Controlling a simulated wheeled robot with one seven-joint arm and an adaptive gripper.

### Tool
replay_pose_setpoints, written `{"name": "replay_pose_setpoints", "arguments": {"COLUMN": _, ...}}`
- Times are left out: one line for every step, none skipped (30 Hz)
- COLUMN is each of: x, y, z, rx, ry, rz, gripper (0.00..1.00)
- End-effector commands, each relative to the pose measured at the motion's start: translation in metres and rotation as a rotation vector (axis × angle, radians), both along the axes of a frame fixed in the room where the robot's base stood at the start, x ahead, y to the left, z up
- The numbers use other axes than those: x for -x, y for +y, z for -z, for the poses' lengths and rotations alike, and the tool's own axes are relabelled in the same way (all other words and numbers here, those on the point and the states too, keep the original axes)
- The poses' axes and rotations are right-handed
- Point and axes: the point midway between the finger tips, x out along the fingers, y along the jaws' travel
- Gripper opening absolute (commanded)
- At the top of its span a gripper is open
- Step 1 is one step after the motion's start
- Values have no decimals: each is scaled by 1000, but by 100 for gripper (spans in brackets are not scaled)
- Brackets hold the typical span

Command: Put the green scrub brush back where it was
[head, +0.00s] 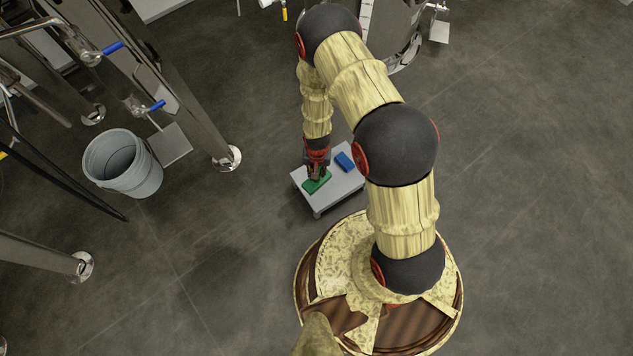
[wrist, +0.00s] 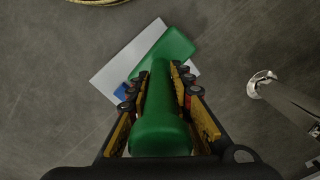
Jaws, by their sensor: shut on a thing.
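The green scrub brush shows in the head view (head: 318,183) over the left part of a small light-grey table (head: 328,199). In the wrist view the brush (wrist: 160,130) has a thick round handle pointing towards the camera and a flat green block at its far end. My gripper (head: 316,170) is shut on the handle, with a finger on each side of it in the wrist view (wrist: 160,85). The block hides part of the tabletop (wrist: 115,75). I cannot tell whether the brush touches the table or hangs just above it.
A blue block-shaped thing (head: 344,162) lies on the table's upper right part; a bit of it shows in the wrist view (wrist: 121,92). A grey bucket (head: 123,163) stands on the floor at left, near metal tank legs (head: 228,158). The floor right of my arm is clear.

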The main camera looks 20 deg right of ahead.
Motion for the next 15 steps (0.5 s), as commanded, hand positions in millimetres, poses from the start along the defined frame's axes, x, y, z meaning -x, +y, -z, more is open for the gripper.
{"name": "replay_pose_setpoints", "arguments": {"x": 2, "y": 0, "z": 1, "rx": 0, "ry": 0, "rz": 4, "gripper": 0}}
{"name": "replay_pose_setpoints", "arguments": {"x": 3, "y": 0, "z": 2, "rx": 0, "ry": 1, "rz": 7, "gripper": 0}}
{"name": "replay_pose_setpoints", "arguments": {"x": 5, "y": -1, "z": 4, "rx": 0, "ry": 1, "rz": 9, "gripper": 0}}
{"name": "replay_pose_setpoints", "arguments": {"x": 6, "y": -1, "z": 5, "rx": 0, "ry": 0, "rz": 9, "gripper": 0}}
{"name": "replay_pose_setpoints", "arguments": {"x": 7, "y": -1, "z": 6, "rx": 0, "ry": 0, "rz": 13, "gripper": 0}}
{"name": "replay_pose_setpoints", "arguments": {"x": 8, "y": -1, "z": 7, "rx": 0, "ry": 0, "rz": 15, "gripper": 0}}
{"name": "replay_pose_setpoints", "arguments": {"x": 10, "y": -1, "z": 8, "rx": 0, "ry": -1, "rz": 17, "gripper": 0}}
{"name": "replay_pose_setpoints", "arguments": {"x": 11, "y": -1, "z": 9, "rx": 0, "ry": -1, "rz": 19, "gripper": 0}}
{"name": "replay_pose_setpoints", "arguments": {"x": 13, "y": -2, "z": 11, "rx": 0, "ry": 0, "rz": 22, "gripper": 0}}
{"name": "replay_pose_setpoints", "arguments": {"x": 15, "y": -2, "z": 13, "rx": 0, "ry": 0, "rz": 25, "gripper": 0}}
{"name": "replay_pose_setpoints", "arguments": {"x": 17, "y": -2, "z": 14, "rx": 0, "ry": -1, "rz": 28, "gripper": 0}}
{"name": "replay_pose_setpoints", "arguments": {"x": 20, "y": -2, "z": 16, "rx": 0, "ry": 0, "rz": 32, "gripper": 0}}
{"name": "replay_pose_setpoints", "arguments": {"x": 21, "y": -3, "z": 18, "rx": 0, "ry": -1, "rz": 34, "gripper": 0}}
{"name": "replay_pose_setpoints", "arguments": {"x": 24, "y": -3, "z": 20, "rx": 0, "ry": 0, "rz": 39, "gripper": 0}}
{"name": "replay_pose_setpoints", "arguments": {"x": 26, "y": -3, "z": 22, "rx": 0, "ry": -1, "rz": 43, "gripper": 0}}
